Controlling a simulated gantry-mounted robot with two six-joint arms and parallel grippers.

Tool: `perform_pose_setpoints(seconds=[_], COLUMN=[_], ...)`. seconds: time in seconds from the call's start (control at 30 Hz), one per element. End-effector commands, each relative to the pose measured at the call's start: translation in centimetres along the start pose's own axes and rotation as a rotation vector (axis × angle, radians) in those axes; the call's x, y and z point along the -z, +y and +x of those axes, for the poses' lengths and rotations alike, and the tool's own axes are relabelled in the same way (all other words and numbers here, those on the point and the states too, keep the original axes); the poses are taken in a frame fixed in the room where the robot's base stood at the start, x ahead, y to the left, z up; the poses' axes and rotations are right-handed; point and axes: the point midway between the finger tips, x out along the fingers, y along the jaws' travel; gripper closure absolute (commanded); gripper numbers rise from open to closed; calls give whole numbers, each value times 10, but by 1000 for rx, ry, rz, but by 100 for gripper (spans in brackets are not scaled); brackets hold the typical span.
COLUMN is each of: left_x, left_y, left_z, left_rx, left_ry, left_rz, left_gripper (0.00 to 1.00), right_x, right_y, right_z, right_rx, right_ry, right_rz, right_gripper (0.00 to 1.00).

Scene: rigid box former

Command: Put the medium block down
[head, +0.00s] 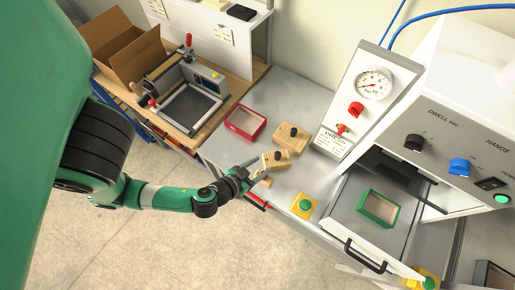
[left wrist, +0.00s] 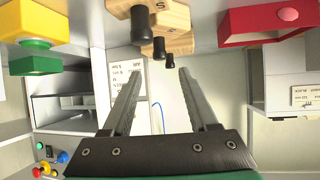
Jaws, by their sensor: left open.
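Three wooden blocks with black knobs stand on the grey bench. The medium block (head: 273,162) is the middle one, with the large block (head: 291,139) behind it and the small block (head: 264,181) in front, partly hidden by my gripper. In the left wrist view the medium block (left wrist: 166,22) is at the top, its knob pointing down the picture. My left gripper (head: 257,178) is open and empty beside the medium and small blocks. Its two fingers (left wrist: 158,76) are spread below the knobs in the wrist view. My right gripper is not in view.
A red-rimmed tray (head: 245,122) lies left of the blocks. A green button on a yellow base (head: 304,205) stands to their right, near the front edge. A press with a green frame (head: 378,207) is further right. The bench is clear behind the large block.

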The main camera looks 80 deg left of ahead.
Motion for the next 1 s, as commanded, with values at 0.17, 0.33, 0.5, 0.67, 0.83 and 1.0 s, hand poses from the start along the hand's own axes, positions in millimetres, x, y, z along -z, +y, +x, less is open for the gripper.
perform_pose_setpoints(seconds=[0.17, 0.33, 0.5, 0.67, 0.83, 1.0], left_x=[5, 2, 1, 3, 53, 201], left_y=[0, -1, -1, 2, 60, 169], left_z=[-12, -12, -11, -10, 4, 3], left_rx=[-4, -4, -4, -7, -94, -327], left_ry=[3, 7, 7, 8, 51, 217], left_rz=[4, 0, 0, -3, -77, -189], left_gripper=[41, 41, 41, 41, 41, 41], right_x=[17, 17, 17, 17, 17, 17], right_y=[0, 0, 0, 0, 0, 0], right_z=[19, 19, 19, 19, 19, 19], right_rx=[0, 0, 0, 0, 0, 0], right_ry=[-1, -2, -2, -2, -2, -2], right_rz=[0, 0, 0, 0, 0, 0], right_gripper=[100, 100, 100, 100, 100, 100])
